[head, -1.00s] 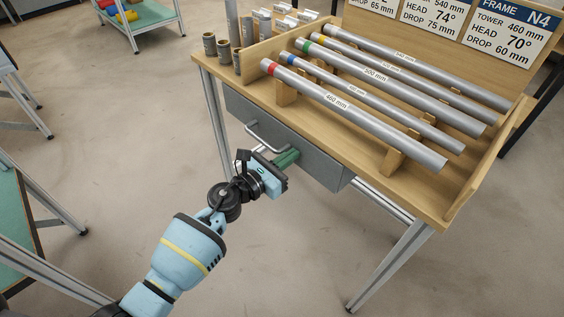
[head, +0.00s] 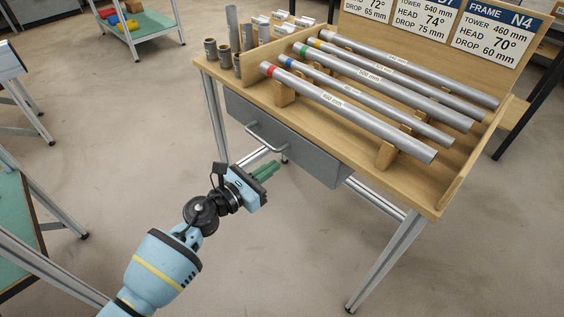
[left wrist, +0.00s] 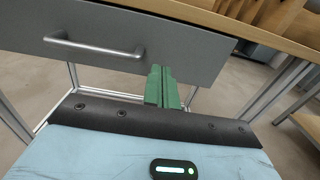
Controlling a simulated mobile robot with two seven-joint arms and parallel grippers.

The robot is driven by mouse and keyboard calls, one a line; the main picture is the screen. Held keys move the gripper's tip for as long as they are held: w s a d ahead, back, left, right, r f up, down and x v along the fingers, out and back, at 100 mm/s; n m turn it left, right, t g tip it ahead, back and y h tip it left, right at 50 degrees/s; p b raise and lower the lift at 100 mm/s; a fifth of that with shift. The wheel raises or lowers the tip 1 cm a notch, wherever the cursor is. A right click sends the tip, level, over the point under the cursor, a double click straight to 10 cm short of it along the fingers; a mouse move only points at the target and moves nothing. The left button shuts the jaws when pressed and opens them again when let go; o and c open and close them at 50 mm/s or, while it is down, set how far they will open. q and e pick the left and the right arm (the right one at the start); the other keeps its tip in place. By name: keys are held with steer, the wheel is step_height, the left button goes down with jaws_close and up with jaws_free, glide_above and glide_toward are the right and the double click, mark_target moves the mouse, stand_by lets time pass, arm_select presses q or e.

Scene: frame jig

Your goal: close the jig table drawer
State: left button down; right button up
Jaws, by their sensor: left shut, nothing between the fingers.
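The jig table drawer (head: 290,144) has a grey front with a silver bar handle (head: 265,137). It sits under the wooden tabletop, and its front looks about flush with the table's front edge. In the left wrist view the drawer front (left wrist: 185,45) and handle (left wrist: 95,46) fill the upper part. My left gripper (head: 272,169) has green fingers, shut and empty, just in front of and below the drawer front, apart from the handle. In the left wrist view the fingers (left wrist: 162,72) point at the drawer's lower edge, right of the handle. My right gripper is not in view.
The jig table (head: 215,70) carries several labelled metal tubes (head: 350,112) on wooden rests, with short tube pieces at its back left. Table legs (head: 390,262) stand on both sides. A green-topped bench (head: 18,225) is at the left. The floor in front is clear.

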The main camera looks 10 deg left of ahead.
arm_select(q)
steer(key=v, duration=0.7)
steer(key=shift+a+f, duration=0.2)
steer(key=shift+a, duration=0.05)
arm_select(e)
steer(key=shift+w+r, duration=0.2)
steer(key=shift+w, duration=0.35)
